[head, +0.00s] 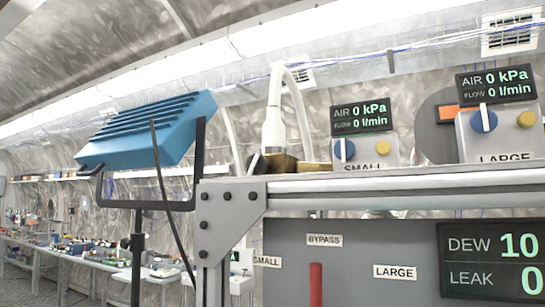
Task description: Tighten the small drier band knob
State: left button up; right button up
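A grey control box labelled SMALL (361,158) stands on the bench top at the centre right. It carries a blue knob with a white pointer (344,150) and a small yellow button (379,147). Its display (361,117) reads air 0 kPa and flow 0 l/min. To its left, a dark and brass-coloured fitting (283,164) sits partly hidden behind the bench edge, below a white hose end (273,127). I cannot make out a band or a band knob there. Neither of my grippers is in view.
A similar LARGE box (499,135) stands at the right. Below the bench edge (400,184), a grey panel (350,270) carries a red handle (316,284) and a display (493,262) reading DEW 10, LEAK 0. A blue lamp (150,128) on a stand is at the left.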

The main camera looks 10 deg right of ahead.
aim_at(257, 165)
jog(key=i+l+z, duration=0.2)
jog(key=k+z, duration=0.25)
jog(key=k+l+z, duration=0.25)
jog(key=k, duration=0.15)
jog(key=j, duration=0.1)
